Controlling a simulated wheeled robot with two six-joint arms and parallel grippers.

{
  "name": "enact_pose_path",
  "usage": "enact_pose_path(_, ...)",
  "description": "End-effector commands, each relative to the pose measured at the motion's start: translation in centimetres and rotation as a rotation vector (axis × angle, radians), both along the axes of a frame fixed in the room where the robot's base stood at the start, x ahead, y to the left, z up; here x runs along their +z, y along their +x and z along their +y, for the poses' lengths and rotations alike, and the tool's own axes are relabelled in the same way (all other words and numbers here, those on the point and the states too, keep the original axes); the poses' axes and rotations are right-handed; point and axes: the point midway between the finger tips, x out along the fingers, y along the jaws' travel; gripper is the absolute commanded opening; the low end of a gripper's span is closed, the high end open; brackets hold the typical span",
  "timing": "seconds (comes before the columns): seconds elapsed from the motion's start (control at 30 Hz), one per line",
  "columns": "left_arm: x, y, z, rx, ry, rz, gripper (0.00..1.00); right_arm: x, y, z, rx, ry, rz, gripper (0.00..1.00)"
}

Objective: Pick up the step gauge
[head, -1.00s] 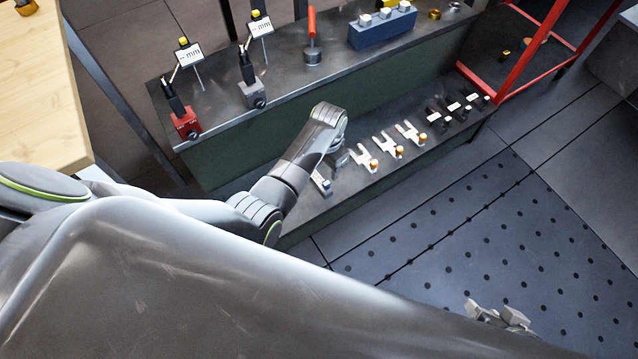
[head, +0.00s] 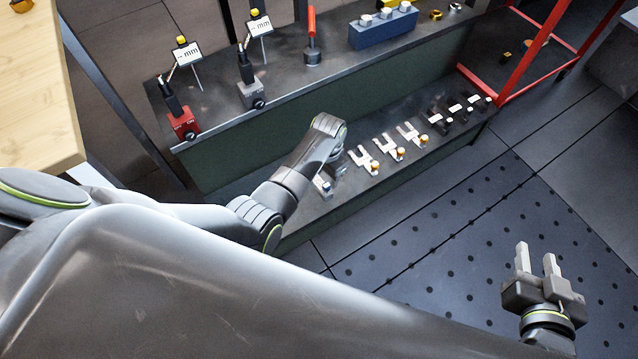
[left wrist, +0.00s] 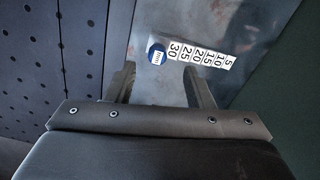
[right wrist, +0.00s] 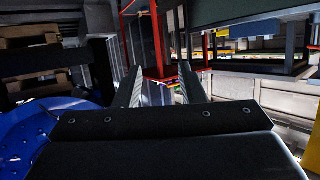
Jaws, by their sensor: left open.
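The step gauge (left wrist: 193,54) is a stepped strip with white number labels from 5 to 30 and a blue round end marked mm. It lies on the metal lower shelf, and its blue end shows in the head view (head: 326,187) beside my left gripper. My left gripper (left wrist: 159,72) is open above the shelf, with the blue end seen between its fingertips and the labelled steps running off past the right finger. In the head view the wrist partly hides this gripper (head: 337,166). My right gripper (head: 537,260) is open and empty over the dotted floor, far from the gauge.
Several forked gauges with orange ends (head: 386,147) and dark-ended ones (head: 455,108) line the lower shelf to the right. The upper shelf holds indicator stands (head: 182,122), a red-handled tool (head: 312,42) and a blue block (head: 383,27). A red frame (head: 530,50) stands at right.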

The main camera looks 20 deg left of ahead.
Motion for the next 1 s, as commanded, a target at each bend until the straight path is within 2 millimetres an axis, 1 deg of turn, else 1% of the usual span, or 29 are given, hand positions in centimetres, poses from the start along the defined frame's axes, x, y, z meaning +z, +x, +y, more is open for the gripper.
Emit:
enact_pose_path(0.2, -1.0, -0.1, -0.1, 0.000, 0.000, 0.001, 0.48, 3.2, 1.4, -0.3, -0.007, -0.045, -0.190, 0.36)
enact_pose_path(0.5, -2.0, -0.1, -0.2, 0.000, 0.000, 0.000, 0.48, 8.0, 2.2, -0.4, -0.011, -0.108, -0.451, 0.36)
enact_pose_path(0.77, -3.0, -0.2, -0.3, 0.000, 0.000, 0.001, 0.48, 12.1, 1.8, 0.0, -0.007, -0.161, -0.675, 0.36)
enact_pose_path(1.0, -3.9, -0.2, -0.3, 0.000, 0.000, 0.000, 0.48, 15.5, 0.6, 0.6, 0.003, -0.209, -0.883, 0.36)
